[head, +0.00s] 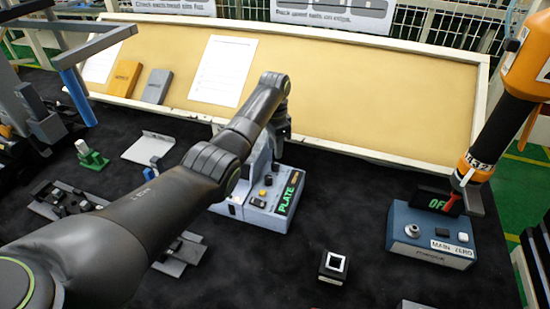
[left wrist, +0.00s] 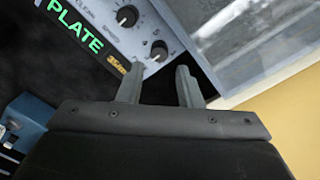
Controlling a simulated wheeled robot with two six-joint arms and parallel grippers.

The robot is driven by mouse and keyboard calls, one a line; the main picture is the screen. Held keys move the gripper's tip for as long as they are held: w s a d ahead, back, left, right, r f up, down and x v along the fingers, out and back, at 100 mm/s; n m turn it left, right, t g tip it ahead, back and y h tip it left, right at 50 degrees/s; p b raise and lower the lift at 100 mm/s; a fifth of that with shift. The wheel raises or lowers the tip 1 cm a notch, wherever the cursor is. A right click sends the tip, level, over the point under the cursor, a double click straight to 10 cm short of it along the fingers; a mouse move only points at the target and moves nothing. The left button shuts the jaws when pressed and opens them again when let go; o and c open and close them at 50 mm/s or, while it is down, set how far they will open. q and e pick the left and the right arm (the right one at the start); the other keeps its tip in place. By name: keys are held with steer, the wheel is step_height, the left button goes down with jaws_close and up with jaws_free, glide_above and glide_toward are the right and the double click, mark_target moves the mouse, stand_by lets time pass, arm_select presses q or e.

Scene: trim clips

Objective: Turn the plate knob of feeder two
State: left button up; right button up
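A pale grey feeder box (head: 258,207) with a green "PLATE" display (head: 287,193) stands mid-table, partly behind my left arm. The display also shows in the left wrist view (left wrist: 75,28). There, two black knobs sit on the panel: one higher up (left wrist: 127,16), and one (left wrist: 159,48) just beyond my fingertips. My left gripper (left wrist: 160,72) has its two fingers apart with an empty gap between them, pointing toward the lower knob. I cannot tell whether they touch the panel. In the head view my left gripper (head: 282,133) is above the back of the box. My right gripper is not in view.
A blue box (head: 430,238) with a "MAIN ZERO" label stands at right, under a hanging orange and black tool (head: 500,105). A small black and white block (head: 334,266) lies at front. A tan board (head: 345,90) with papers leans behind. Metal parts lie at left.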

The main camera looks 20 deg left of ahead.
mark_target(275, 163)
arm_select(q)
step_height(275, 163, down, 6)
steer(key=shift+f, duration=0.1)
steer(key=shift+c, duration=0.4)
jaws_close()
steer(key=shift+n, duration=0.4)
steer(key=n+p, duration=0.1)
steer(key=n, duration=0.3)
steer(key=shift+n, duration=0.3)
steer(key=n+p, duration=0.1)
steer(key=n, duration=0.5)
steer(key=shift+d, duration=0.1)
steer(key=shift+n, duration=0.3)
